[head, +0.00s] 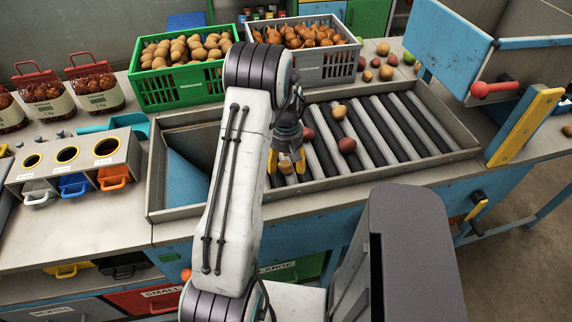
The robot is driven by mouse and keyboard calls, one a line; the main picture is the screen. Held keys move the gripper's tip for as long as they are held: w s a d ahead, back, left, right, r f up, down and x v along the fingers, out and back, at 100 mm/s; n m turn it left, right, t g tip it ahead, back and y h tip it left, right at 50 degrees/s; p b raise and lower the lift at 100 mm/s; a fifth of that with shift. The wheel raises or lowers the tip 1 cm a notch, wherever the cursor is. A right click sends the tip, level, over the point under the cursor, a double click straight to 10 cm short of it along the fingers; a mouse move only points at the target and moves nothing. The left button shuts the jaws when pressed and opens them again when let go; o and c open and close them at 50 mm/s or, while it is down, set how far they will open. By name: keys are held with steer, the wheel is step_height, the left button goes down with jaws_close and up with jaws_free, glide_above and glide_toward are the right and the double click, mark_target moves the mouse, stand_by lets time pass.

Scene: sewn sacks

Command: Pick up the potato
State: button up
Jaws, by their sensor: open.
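My gripper (287,161) is open, with its yellow fingertips pointing down over the left part of the roller table (462,143). A tan, potato-like item (286,168) shows between and just below the fingertips, partly hidden by them. I cannot tell whether the fingers touch it. Another tan, potato-like item (339,112) lies on the rollers further back and to the right. A reddish round item (347,145) lies right of my gripper, and a second reddish one (308,134) is close beside the gripper. Many potatoes fill the green crate (180,92) at the back left.
A grey crate (340,70) of onions stands behind the rollers. A sizing box with round holes (74,160) and filled net baskets (95,84) stand at left. The rollers' right half is clear.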

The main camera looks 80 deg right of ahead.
steer(key=shift+f, duration=0.95)
steer(key=shift+o, duration=0.2)
steer(key=c, duration=1.2)
